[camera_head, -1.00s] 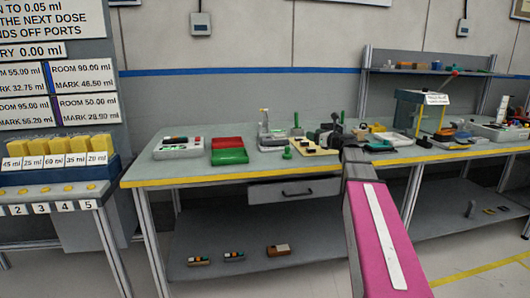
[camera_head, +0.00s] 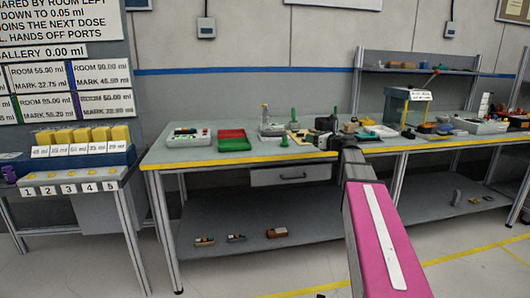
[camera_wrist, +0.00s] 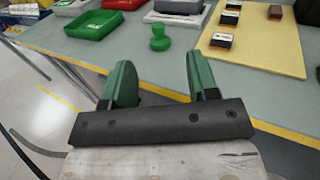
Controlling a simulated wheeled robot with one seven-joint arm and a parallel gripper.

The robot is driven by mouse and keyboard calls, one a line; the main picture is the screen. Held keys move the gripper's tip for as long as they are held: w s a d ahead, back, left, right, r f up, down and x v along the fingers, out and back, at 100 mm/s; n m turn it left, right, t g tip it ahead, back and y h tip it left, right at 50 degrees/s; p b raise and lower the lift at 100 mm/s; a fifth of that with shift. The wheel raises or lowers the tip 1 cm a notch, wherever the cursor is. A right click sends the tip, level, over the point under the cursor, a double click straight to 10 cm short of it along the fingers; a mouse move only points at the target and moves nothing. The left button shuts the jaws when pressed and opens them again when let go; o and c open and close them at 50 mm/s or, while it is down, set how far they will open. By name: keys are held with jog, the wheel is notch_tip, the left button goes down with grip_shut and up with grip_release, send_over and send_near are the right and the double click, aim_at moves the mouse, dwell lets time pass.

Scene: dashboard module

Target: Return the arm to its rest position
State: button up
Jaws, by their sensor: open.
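My gripper (camera_wrist: 156,85) shows in the wrist view with its two green fingers apart and nothing between them. It is over the front edge of the grey workbench (camera_wrist: 100,58). A green knob-shaped piece (camera_wrist: 160,38) stands on the bench beyond the fingertips, apart from them. In the head view my pink arm link (camera_head: 385,240) reaches up from the lower right to the dark wrist by the bench's front edge. The fingers are too small to make out there.
Red and green trays (camera_head: 235,140) and a control box (camera_head: 188,137) sit on the bench's left. A cream board (camera_wrist: 250,40) with small blocks lies right of the knob piece. A side table (camera_head: 70,187) with yellow-topped holders stands left. Open floor lies in front.

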jog(key=s+a+f+n+g+h, duration=0.1)
jog(key=s+a+f+n+g, duration=0.15)
jog(key=s+f+n, duration=0.4)
jog(key=s+a+f+n+g+h, duration=0.2)
jog(key=s+f+n+g, duration=0.1)
jog(key=f, duration=0.7)
jog(key=s+a+f+n+g+h, duration=0.1)
jog(key=s+a+f+n+g, duration=0.1)
jog(key=s+f+n, duration=0.5)
jog(key=s+d+f+n+g+h, duration=0.3)
jog(key=s+f+n+g+h, duration=0.3)
jog(key=s+f+n, duration=0.5)
jog(key=s+f+h, duration=0.1)
jog(key=s+f, duration=0.3)
jog(key=f, duration=0.1)
jog(key=shift+s+d+f, duration=0.15)
jog(key=shift+s+f, duration=0.1)
jog(key=shift+s, duration=0.1)
